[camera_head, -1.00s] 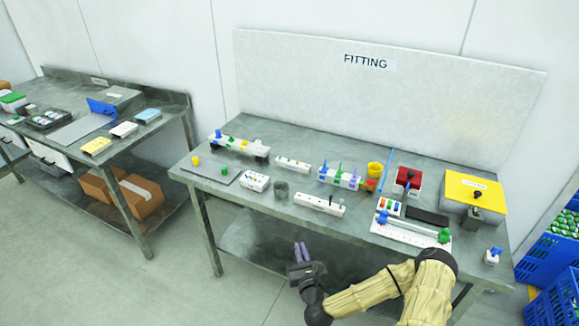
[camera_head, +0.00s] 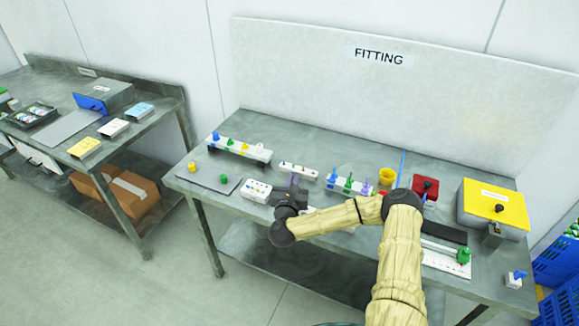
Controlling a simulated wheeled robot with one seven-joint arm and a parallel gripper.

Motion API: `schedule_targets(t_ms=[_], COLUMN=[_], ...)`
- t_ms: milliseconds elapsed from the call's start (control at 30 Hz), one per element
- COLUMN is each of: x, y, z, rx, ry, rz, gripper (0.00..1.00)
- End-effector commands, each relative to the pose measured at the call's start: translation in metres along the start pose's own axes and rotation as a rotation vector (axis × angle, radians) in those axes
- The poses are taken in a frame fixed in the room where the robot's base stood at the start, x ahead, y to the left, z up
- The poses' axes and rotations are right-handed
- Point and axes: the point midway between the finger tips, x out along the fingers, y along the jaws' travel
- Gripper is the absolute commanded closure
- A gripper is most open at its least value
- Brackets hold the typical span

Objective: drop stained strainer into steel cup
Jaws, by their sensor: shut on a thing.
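My gripper (camera_head: 293,181) is over the front left of the fitting bench (camera_head: 330,148), just right of a white block with holes (camera_head: 256,190). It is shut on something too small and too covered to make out. The steel cup does not show clearly; the spot where a small grey cup stood is behind my gripper and wrist. I cannot pick out the stained strainer for certain, neither in the jaws nor on the bench.
Close around my gripper stand a white strip (camera_head: 298,170) and a rack with blue, green and purple pieces (camera_head: 348,186). A yellow cup (camera_head: 387,176), a red box (camera_head: 425,187) and a yellow-topped box (camera_head: 492,207) stand to the right. A grey mat (camera_head: 212,182) lies left.

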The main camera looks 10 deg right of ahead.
Motion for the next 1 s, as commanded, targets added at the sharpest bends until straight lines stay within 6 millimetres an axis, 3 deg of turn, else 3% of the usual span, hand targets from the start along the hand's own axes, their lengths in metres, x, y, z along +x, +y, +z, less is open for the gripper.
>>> schedule_targets(t_ms=[467, 1000], x=[0.002, 0.002], y=[0.002, 0.002], z=[0.002, -0.05], rx=[0.003, 0.002], ry=[0.003, 0.002], rz=[-0.011, -0.011], gripper=[1.0, 1.0])
